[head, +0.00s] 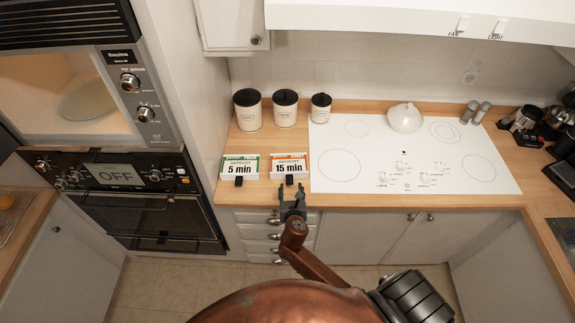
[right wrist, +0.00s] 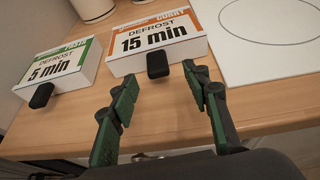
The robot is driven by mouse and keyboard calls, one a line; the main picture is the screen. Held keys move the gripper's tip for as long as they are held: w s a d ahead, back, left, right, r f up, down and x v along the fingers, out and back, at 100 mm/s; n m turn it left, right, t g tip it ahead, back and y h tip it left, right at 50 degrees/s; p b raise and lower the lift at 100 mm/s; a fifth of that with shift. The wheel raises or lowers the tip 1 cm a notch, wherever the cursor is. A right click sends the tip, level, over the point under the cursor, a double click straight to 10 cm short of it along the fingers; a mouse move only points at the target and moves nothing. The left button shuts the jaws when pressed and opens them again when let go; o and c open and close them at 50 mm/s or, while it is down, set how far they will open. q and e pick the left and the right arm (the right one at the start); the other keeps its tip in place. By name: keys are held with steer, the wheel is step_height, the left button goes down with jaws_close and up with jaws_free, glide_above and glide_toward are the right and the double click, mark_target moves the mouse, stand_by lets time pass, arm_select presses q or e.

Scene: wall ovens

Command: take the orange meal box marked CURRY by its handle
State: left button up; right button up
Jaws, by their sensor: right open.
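The orange meal box marked CURRY (head: 289,163) stands on the wooden counter, its white front reading DEFROST 15 min; it also shows in the right wrist view (right wrist: 155,38). Its black handle (right wrist: 157,64) sticks out low from the front, toward me. My right gripper (head: 292,190) is open and empty just in front of the box. In the right wrist view its two fingertips (right wrist: 160,76) appear on either side of the handle, not touching it. How deep the handle sits between them is hard to tell. My left gripper is not in view.
A green box marked PASTA (head: 240,166), reading 5 min, stands just left of the orange one. Several canisters (head: 285,108) stand behind. The white cooktop (head: 430,180) lies to the right. The wall oven (head: 130,190) at left shows OFF.

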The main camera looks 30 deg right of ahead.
mark_target(290, 184)
steer(key=shift+x, duration=0.95)
steer(key=x, duration=0.2)
steer(key=shift+w+f, duration=0.2)
steer(key=shift+w, duration=0.2)
steer(key=shift+w+d+f, duration=0.1)
steer(key=shift+w, duration=0.2)
steer(key=shift+d, duration=0.1)
steer(key=c, duration=0.7)
jaws_close()
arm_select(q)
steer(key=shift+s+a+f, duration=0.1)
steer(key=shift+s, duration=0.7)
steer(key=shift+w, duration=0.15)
